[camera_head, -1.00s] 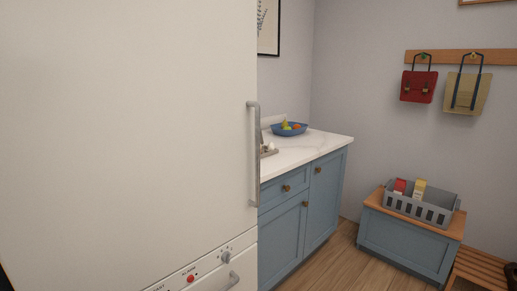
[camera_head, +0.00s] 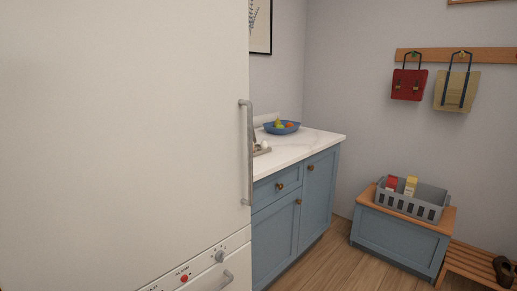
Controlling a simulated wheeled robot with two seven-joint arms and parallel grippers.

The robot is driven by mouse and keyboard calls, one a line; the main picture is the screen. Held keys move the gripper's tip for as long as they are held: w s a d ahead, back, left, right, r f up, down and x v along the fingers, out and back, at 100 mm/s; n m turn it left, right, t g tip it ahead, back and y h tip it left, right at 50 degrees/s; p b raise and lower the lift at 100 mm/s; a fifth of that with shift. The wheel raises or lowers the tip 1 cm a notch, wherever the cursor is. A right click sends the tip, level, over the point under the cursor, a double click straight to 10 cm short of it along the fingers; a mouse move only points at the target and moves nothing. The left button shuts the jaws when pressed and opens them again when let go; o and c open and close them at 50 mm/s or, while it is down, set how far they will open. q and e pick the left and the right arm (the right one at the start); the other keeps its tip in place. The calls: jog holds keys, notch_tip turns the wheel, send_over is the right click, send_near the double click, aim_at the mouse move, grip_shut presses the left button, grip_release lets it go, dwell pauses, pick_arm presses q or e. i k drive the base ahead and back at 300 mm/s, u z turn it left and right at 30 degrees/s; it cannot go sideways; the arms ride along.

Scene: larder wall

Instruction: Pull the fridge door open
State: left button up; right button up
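The fridge door (camera_head: 120,130) is a large white panel filling the left half of the head view. It looks shut. Its long grey vertical handle (camera_head: 247,153) runs along the door's right edge. Below the door is a panel with a red button (camera_head: 184,279) and a grey knob (camera_head: 220,256), and under it a lower drawer or door with a shorter grey handle (camera_head: 222,282). Neither of my grippers shows in the view.
A blue cabinet (camera_head: 290,215) with a white marble top (camera_head: 315,140) stands right of the fridge and holds a blue fruit bowl (camera_head: 282,128). A blue chest (camera_head: 395,240) bears a grey crate (camera_head: 425,208). A slatted wooden rack (camera_head: 470,265) is at lower right. Wooden floor (camera_head: 325,262) lies between.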

aim_at(126, 126)
jog(key=u, duration=2.4)
jog(key=k, duration=1.25)
jog(key=z, duration=1.85)
jog(key=i, duration=0.5)
jog(key=z, duration=0.05)
